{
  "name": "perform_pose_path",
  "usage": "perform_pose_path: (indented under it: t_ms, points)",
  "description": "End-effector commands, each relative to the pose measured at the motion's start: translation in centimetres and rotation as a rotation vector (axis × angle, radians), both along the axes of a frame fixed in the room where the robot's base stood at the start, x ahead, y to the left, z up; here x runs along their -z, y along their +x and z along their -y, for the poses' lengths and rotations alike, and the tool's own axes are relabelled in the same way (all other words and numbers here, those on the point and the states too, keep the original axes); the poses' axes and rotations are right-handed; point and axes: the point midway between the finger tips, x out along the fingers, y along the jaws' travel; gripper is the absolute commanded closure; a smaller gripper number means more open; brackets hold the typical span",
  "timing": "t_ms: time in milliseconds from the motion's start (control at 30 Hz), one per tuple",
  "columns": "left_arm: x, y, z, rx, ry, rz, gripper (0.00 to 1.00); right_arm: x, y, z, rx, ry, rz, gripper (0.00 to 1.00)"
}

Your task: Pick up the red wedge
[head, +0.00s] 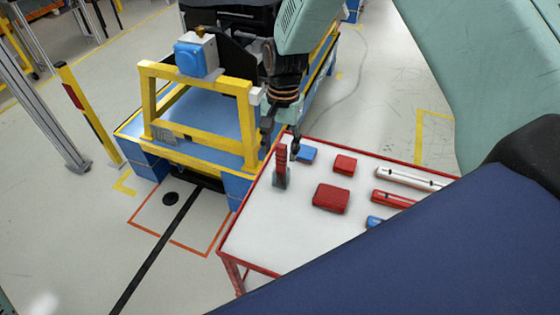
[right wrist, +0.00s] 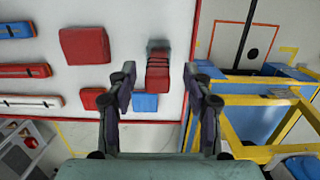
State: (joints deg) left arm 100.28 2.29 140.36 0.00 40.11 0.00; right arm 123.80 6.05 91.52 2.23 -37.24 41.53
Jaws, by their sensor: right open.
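My left gripper is not in view.
The white table (head: 266,228) has a red rim. A blue block (head: 307,154), a small red block (head: 345,164), a larger red block (head: 331,198) and long red and white bars (head: 410,179) lie to the right. A yellow frame (head: 200,134) on a blue platform stands close to the left.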

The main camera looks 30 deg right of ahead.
Motion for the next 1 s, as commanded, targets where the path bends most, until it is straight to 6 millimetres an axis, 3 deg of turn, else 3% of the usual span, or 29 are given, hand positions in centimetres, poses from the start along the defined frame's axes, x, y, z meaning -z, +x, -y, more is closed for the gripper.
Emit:
perform_pose_path:
  t_ms: [333, 667, 1000]
  points:
    - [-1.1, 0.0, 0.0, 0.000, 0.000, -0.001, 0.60, 4.5, -0.2, -0.2, 0.001, 0.000, -0.001, 0.49]
    - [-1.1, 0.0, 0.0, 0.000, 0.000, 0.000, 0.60, 5.3, 0.0, -0.1, 0.000, 0.001, 0.001, 0.49]
    - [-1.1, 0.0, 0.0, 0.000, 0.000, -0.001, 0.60, 5.3, 0.0, -0.1, 0.001, 0.001, 0.001, 0.76]
